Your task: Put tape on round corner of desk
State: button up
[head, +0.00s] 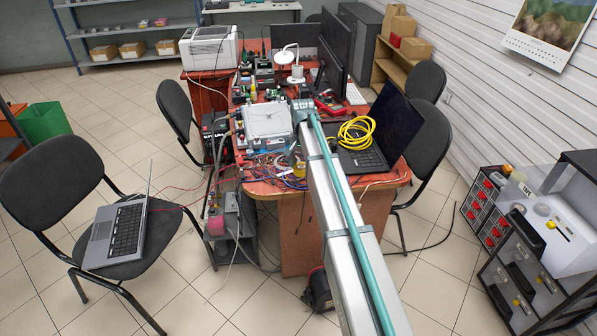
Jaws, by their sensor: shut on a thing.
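The desk (262,188) has a red top crowded with equipment. Its rounded front right corner (402,180) shows to the right of my arm and looks mostly bare, with a thin cable near it. My gripper (297,160) is small and partly hidden behind my arm, low over the front of the desk among wires. It is shut on what looks like a roll of yellow tape (299,169). The fingers are too small to make out, and I cannot tell whether the tape touches the desk top.
An open laptop (365,158) with a coiled yellow hose (356,132) on it stands near the corner. A grey instrument (267,124) and tangled wires lie left of my arm. Black chairs (429,150) flank the desk. A drawer cabinet (540,245) stands at right.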

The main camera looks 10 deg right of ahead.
aim_at(299, 166)
jog(key=shift+w+a+f, duration=0.15)
jog(key=shift+w+f, duration=0.5)
jog(key=shift+f, duration=0.1)
jog(key=shift+w+a+f, duration=0.15)
jog(key=shift+w+f, duration=0.5)
jog(key=shift+f, duration=0.05)
jog(key=shift+f+p, duration=0.75)
jog(key=shift+f, duration=0.9)
jog(key=shift+f, duration=0.2)
jog(key=o, duration=1.1)
jog(key=shift+o, duration=0.2)
jog(key=shift+r, duration=0.1)
notch_tip(299, 166, up, 12)
jog(key=shift+r+b, duration=0.1)
jog(key=shift+b, duration=1.05)
